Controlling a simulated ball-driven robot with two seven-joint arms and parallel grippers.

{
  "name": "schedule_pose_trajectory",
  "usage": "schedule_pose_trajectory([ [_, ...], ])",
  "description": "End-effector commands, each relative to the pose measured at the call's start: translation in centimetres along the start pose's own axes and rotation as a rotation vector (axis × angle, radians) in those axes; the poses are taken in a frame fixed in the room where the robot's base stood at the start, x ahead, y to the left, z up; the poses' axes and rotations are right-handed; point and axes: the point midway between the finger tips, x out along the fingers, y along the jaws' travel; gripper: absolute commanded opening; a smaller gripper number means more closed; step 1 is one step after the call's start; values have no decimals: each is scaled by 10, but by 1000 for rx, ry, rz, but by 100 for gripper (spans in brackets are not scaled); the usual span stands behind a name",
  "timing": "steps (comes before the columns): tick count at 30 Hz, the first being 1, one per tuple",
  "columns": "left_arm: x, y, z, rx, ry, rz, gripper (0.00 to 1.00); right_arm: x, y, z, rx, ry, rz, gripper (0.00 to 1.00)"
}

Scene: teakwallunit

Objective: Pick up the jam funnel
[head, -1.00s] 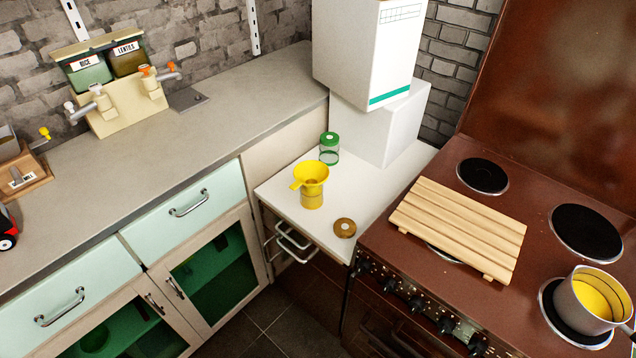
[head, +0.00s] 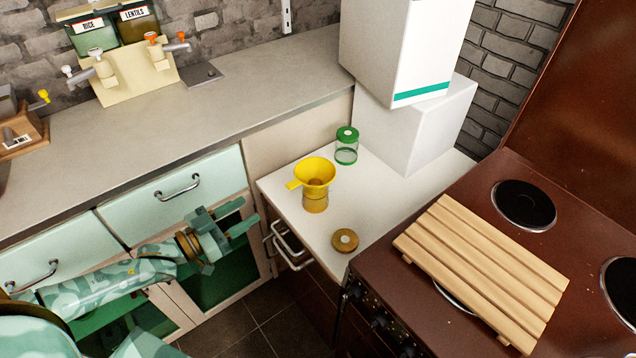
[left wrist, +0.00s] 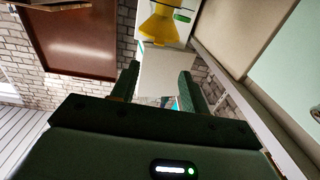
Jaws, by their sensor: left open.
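The yellow jam funnel (head: 314,172) sits upright in the mouth of a yellowish jar (head: 315,201) on the white counter, its tab pointing left. My left gripper (head: 247,219) is open and empty, to the left of the funnel and lower, in front of the cabinet doors. In the left wrist view the funnel (left wrist: 158,24) shows at the top, beyond and apart from the open fingers (left wrist: 158,85). My right gripper is not in view.
A green-lidded jar (head: 346,147) stands behind the funnel, and a brown lid (head: 344,240) lies in front. White boxes (head: 417,125) are stacked behind right. A slatted wooden board (head: 483,272) lies on the brown stove. A drawer handle (head: 287,243) juts out below the counter edge.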

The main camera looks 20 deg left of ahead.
Motion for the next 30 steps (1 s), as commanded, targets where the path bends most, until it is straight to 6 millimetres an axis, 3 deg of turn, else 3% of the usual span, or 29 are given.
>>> schedule_pose_trajectory([
  [6, 49, 0, 2, -1, 1, -1, 45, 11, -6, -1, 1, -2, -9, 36],
  [13, 69, 0, 3, -1, -2, -2, 45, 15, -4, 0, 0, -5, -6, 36],
  [21, 110, 3, 6, -1, -2, -1, 45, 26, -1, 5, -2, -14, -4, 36],
  [30, 115, 2, 4, 1, -4, -2, 43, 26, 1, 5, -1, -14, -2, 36],
])
